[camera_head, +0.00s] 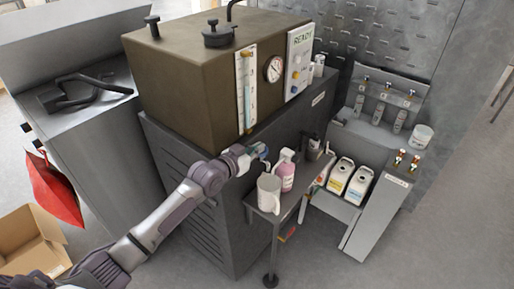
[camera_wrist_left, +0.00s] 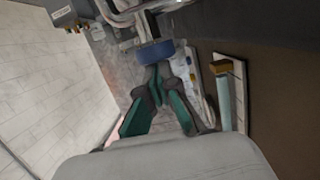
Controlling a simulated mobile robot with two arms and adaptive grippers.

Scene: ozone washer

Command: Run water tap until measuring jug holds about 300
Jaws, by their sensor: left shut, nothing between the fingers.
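The measuring jug (camera_head: 268,193) is a pale, handled jug standing upright on the small side shelf. Its fill level cannot be read here. My left gripper (camera_head: 260,153) is just above and behind the jug, by the front of the brown and grey machine. In the left wrist view its fingers (camera_wrist_left: 158,78) come together with nothing between them. A blue piece (camera_wrist_left: 152,52), apparently the water tap's handle, is right at the fingertips. I cannot tell whether they touch it. The tap's spout is not clear, and no water stream is distinguishable. My right gripper is not in view.
White containers (camera_head: 341,176) sit on a lower shelf to the right. The machine (camera_head: 190,80) carries a tube gauge (camera_head: 246,90), a dial (camera_head: 274,69) and a READY panel (camera_head: 298,60). Floor is clear at front right.

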